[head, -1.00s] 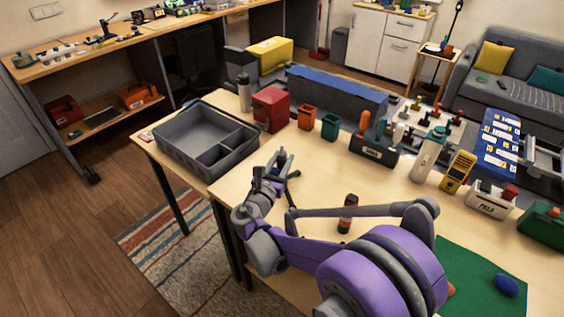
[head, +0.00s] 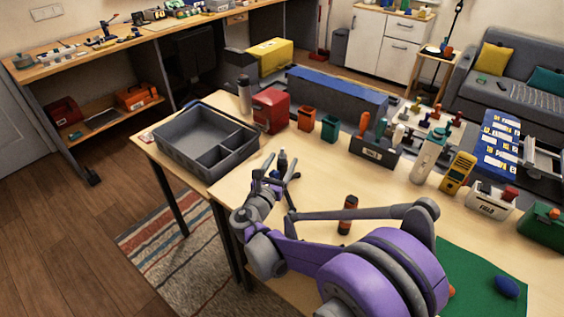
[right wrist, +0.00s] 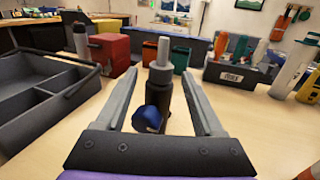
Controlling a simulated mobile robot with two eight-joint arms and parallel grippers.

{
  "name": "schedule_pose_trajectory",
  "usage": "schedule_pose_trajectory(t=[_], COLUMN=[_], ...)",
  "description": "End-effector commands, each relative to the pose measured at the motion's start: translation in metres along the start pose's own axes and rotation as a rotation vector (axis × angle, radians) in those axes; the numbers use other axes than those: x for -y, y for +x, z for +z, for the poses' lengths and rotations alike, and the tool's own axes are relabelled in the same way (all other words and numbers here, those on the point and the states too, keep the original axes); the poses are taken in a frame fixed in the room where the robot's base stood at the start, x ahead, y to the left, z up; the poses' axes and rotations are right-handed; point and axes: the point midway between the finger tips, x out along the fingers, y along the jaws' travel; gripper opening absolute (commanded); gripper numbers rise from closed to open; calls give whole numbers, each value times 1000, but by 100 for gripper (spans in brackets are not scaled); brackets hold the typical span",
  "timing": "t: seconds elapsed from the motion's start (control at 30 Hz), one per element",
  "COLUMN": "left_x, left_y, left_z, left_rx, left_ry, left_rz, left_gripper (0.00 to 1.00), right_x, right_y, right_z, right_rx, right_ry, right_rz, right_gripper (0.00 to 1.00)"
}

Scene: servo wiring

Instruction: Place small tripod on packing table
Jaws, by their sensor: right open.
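The small tripod (head: 282,159) is dark with a grey upper post and stands upright on the light wooden table (head: 315,178), right of the grey tray. In the right wrist view the tripod (right wrist: 161,95) shows a blue knob low on its near side; its foot is partly hidden. My right gripper (head: 281,162) is open around it. In the right wrist view one finger of the right gripper (right wrist: 162,95) is on each side of the tripod, with gaps between. My left gripper is not in view.
A grey divided tray (head: 184,145) is at the table's left corner. A red box (head: 270,110), an orange bin (head: 306,118) and a green bin (head: 330,127) stand behind. A small dark-and-orange bottle (head: 347,214) stands near my right arm. Bare tabletop surrounds the tripod.

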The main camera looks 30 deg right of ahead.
Motion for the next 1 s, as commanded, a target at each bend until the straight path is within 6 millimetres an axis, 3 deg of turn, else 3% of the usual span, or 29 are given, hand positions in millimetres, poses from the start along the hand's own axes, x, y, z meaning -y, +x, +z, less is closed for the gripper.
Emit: schedule_pose_trajectory(t=[0.3, 0.5, 0.7, 1.0], left_x=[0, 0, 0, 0], left_y=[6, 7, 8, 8], left_z=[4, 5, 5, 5], left_rx=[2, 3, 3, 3], left_ry=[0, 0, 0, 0], left_rz=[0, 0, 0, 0], left_gripper=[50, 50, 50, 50], right_x=[-1, -1, 0, 0], right_y=[-68, -101, -115, -115], right_z=[-2, -1, -1, -1], right_rx=[-1, -1, -1, 0], right_ry=[1, 1, 0, 0], right_rz=[6, 5, 2, 1], right_gripper=[70, 70, 70, 70])
